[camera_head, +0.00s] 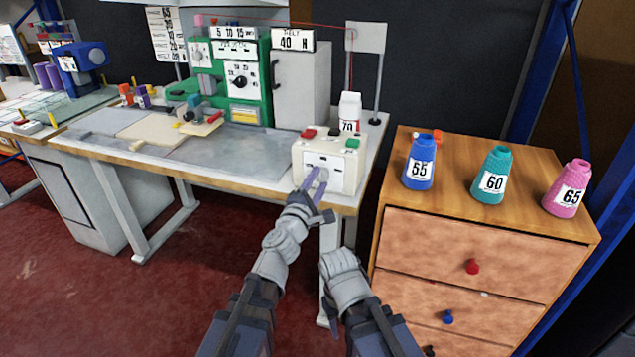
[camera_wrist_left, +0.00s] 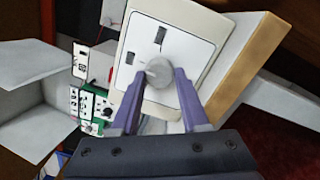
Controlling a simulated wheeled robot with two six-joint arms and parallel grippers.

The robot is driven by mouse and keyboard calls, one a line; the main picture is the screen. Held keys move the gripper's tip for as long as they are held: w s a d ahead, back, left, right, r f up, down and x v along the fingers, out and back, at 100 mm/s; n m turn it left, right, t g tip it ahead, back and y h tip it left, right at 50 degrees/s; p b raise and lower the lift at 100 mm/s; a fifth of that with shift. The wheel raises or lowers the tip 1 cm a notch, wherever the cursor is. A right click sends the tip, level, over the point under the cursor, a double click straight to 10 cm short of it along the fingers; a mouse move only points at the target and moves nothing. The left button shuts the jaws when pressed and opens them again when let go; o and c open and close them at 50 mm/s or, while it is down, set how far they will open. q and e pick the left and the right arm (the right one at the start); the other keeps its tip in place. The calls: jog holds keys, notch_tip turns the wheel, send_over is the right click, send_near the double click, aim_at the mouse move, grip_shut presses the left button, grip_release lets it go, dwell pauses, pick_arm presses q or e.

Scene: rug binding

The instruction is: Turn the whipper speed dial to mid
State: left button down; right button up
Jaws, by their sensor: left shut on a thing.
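The cream control box (camera_head: 346,158) stands at the right front corner of the sewing table, with a white panel on its front face. The grey round speed dial (camera_wrist_left: 160,72) is on that panel. A pale mark on the dial points to the left in the left wrist view. My left gripper (camera_head: 315,184) has its purple fingers on both sides of the dial, shut on it; it also shows in the left wrist view (camera_wrist_left: 156,88). The panel lettering is too small to read. My right arm's wrist (camera_head: 340,265) hangs low before the table; its fingers are hidden.
The green machine (camera_head: 235,75) stands behind. Blue (camera_head: 420,170), teal (camera_head: 492,178) and pink cones (camera_head: 566,190) stand on the wooden drawer cabinet (camera_head: 480,240).

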pick_arm(q)
jog(key=shift+c, duration=2)
grip_release()
